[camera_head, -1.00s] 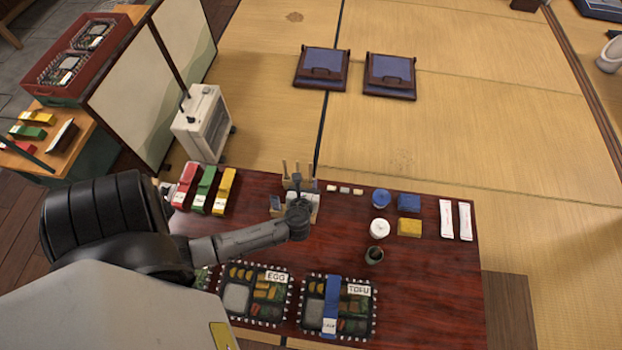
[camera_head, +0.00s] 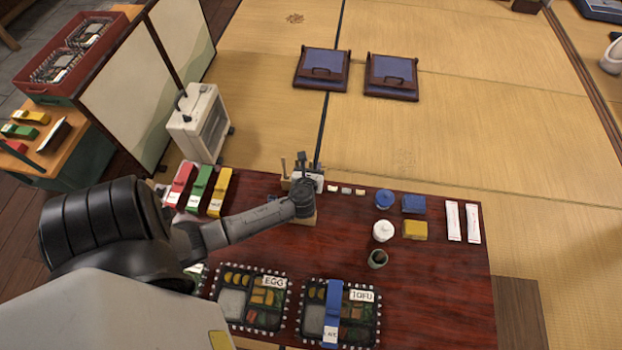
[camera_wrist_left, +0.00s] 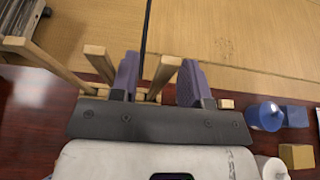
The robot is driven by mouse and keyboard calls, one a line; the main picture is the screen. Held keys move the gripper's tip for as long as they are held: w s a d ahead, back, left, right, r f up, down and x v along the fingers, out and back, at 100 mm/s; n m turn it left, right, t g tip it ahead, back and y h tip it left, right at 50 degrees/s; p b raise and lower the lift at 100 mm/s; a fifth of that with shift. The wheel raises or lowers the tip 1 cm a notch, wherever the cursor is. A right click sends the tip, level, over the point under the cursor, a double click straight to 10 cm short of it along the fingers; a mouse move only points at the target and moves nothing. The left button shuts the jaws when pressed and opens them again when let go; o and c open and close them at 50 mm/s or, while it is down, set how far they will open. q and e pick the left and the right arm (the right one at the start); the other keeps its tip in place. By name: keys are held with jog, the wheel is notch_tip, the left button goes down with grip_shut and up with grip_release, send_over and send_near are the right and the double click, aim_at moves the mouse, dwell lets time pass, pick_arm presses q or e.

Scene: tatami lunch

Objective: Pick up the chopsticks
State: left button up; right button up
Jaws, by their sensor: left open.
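My left gripper (camera_head: 308,165) is over the far edge of the dark red table, at a wooden stand with upright light-wood sticks (camera_head: 284,166). In the left wrist view the open gripper (camera_wrist_left: 158,70) has its two purple-grey fingers apart, with an upright stick (camera_wrist_left: 164,75) showing between them. Another stick (camera_wrist_left: 98,62) stands left of the left finger. I cannot tell whether these are chopsticks or posts of the stand. Two slim white packets (camera_head: 453,222) (camera_head: 473,223) lie at the table's right; their contents are hidden. My right gripper is not in view.
Red (camera_head: 180,185), green (camera_head: 200,188) and yellow (camera_head: 221,191) strips lie left of the stand. Two bento boxes (camera_head: 252,300) (camera_head: 340,312) are at the near edge. A dark cup (camera_head: 377,259) and small containers are right of centre. The table's middle is clear.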

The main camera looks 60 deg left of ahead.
pick_arm(q)
jog(key=shift+c, duration=0.2)
jog(key=c, duration=0.3)
grip_shut()
